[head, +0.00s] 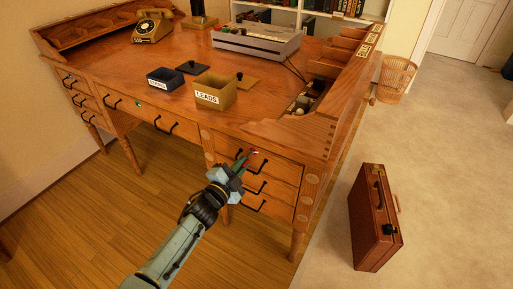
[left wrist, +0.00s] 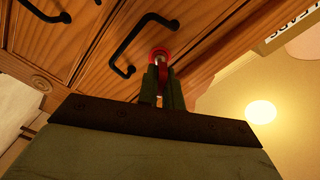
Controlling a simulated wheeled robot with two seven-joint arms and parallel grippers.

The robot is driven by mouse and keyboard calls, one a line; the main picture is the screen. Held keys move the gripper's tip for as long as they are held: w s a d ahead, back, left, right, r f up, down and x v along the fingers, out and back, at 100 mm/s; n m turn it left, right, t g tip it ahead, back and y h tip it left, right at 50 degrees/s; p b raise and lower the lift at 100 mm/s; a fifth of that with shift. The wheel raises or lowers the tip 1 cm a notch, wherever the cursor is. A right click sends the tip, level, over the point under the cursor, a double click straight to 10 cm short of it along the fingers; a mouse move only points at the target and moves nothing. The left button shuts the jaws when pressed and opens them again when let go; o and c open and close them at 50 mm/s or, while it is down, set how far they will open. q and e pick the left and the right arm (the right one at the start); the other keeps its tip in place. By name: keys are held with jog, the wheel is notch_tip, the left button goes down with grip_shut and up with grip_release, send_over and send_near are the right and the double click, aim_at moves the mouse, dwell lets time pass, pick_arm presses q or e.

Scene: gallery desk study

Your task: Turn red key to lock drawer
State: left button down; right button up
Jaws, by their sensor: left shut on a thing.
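The red key (left wrist: 160,53) sits at the front of a desk drawer, beside a black drawer handle (left wrist: 128,40) in the left wrist view. In the head view the red key (head: 254,151) shows small at the top drawer (head: 235,152) of the desk's right-hand stack. My left gripper (head: 241,163) reaches up to it from below. In the left wrist view its fingers (left wrist: 162,75) are shut on the red key. The drawer looks closed. The lock behind the key is hidden. My right gripper is not in view.
The wooden desk (head: 130,65) carries a LEADS box (head: 213,97), a dark box (head: 167,79), a telephone (head: 152,26) and a grey machine (head: 256,40). A brown briefcase (head: 368,218) stands on the carpet at right. The floor left of my arm is clear.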

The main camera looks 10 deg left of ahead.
pick_arm(q)
jog(key=shift+r+n+p, duration=0.15)
jog(key=shift+n+p, duration=0.2)
jog(key=shift+n, duration=0.95)
jog(key=shift+n+p, duration=0.45)
jog(key=shift+n, duration=1.05)
